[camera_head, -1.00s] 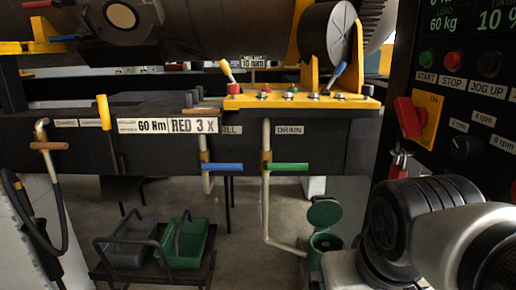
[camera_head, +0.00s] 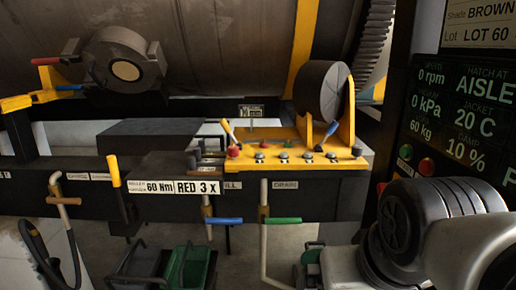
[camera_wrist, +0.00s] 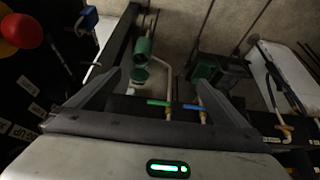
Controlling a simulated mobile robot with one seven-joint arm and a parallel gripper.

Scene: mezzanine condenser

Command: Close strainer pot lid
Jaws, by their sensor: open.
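The green strainer pot (camera_wrist: 143,48) shows in the wrist view at the end of the pale drain pipe, above and between my finger tips. A paler green disc, which looks like its lid (camera_wrist: 138,75), stands off the pot's mouth, so the lid looks open.
The green-handled drain valve (camera_head: 282,220) and blue-handled valve (camera_head: 223,220) hang under the black beam. A yellow lever console (camera_head: 290,152) stands above them. A control panel (camera_head: 455,125) is at right. Green and dark bins (camera_head: 187,268) sit low at left.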

